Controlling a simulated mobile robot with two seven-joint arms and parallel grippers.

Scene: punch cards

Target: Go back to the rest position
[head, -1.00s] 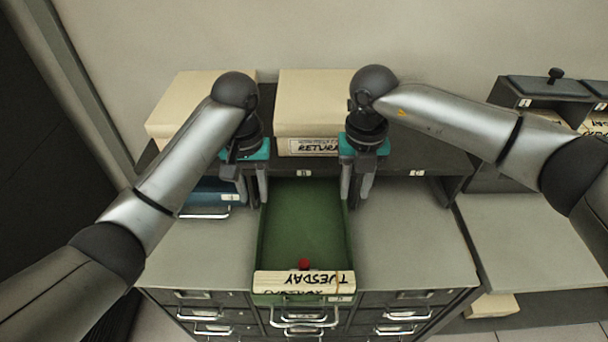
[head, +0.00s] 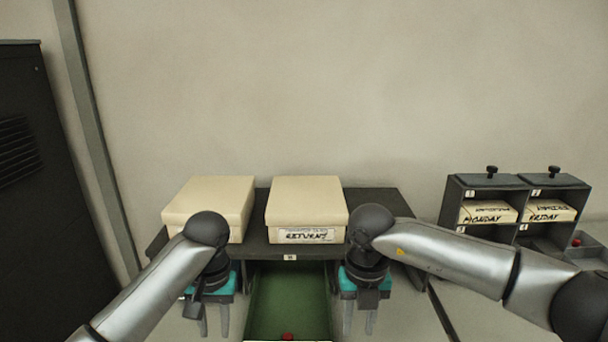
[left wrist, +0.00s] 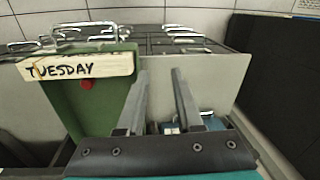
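My left gripper (head: 215,322) hangs to the left of the green tray (head: 289,300), above the grey cabinet top. In the left wrist view its two fingers (left wrist: 158,102) stand apart with nothing between them. My right gripper (head: 357,318) hangs at the right side of the tray. Its fingers look apart and empty.
Two cream boxes, one plain (head: 208,203) and one labelled RETURN (head: 306,205), stand on a dark shelf (head: 258,240). At right a dark rack (head: 456,190) holds card blocks marked MONDAY (head: 487,213) and FRIDAY (head: 550,212). A dark cabinet (head: 40,180) stands far left.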

